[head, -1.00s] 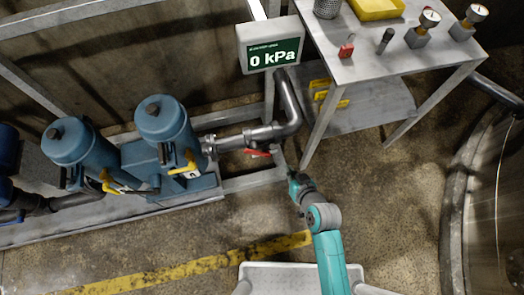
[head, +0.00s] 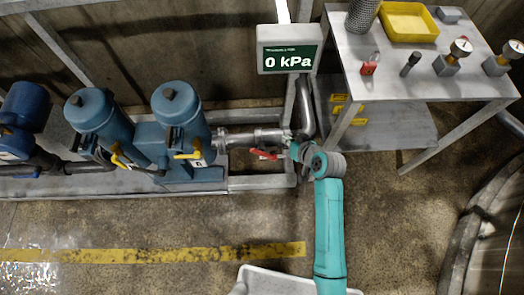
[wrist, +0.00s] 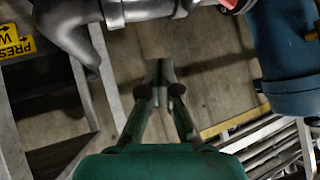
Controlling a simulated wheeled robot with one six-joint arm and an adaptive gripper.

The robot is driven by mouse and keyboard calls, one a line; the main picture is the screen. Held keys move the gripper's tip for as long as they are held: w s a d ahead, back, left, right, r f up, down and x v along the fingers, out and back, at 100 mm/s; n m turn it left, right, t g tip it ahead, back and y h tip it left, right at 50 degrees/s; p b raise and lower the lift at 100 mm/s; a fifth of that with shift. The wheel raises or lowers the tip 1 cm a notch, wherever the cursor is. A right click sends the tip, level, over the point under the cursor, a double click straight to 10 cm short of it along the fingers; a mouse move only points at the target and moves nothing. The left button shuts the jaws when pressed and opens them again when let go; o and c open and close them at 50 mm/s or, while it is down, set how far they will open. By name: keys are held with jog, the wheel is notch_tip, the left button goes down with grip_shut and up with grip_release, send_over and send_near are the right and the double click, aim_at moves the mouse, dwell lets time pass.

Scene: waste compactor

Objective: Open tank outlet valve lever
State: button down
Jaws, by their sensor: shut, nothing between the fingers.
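A red lever (head: 263,154) sits on the grey pipe (head: 255,137) right of the blue filter housings in the head view. A sliver of red (wrist: 231,4) shows at the top edge of the wrist view, mostly cut off. My gripper (head: 293,150) is just right of the red lever in the head view, seen small, and appears apart from it. In the wrist view my gripper (wrist: 160,72) has its fingertips together with nothing between them, over the gap below the pipe. Which lever is the tank outlet valve is not labelled legibly.
Blue housings (head: 181,118) with yellow levers (head: 187,155) stand left. A display (head: 289,49) reads 0 kPa. A metal table (head: 425,75) with gauges and a yellow tray (head: 408,22) stands right. A metal frame (head: 262,183) runs below the pipe. The floor in front is mostly open.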

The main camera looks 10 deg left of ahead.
aim_at(263, 147)
jog(key=shift+s+a+f, duration=0.3)
jog(key=shift+a+f, duration=0.7)
jog(key=shift+a, duration=0.05)
jog(key=shift+s+a+f, duration=0.3)
jog(key=shift+a+f, duration=0.7)
jog(key=shift+s+a+f, duration=0.3)
jog(key=shift+a+f, duration=0.7)
jog(key=shift+a, duration=0.05)
jog(key=shift+a+f, duration=0.1)
jog(key=shift+a+f, duration=0.2)
jog(key=shift+s+a+f, duration=0.1)
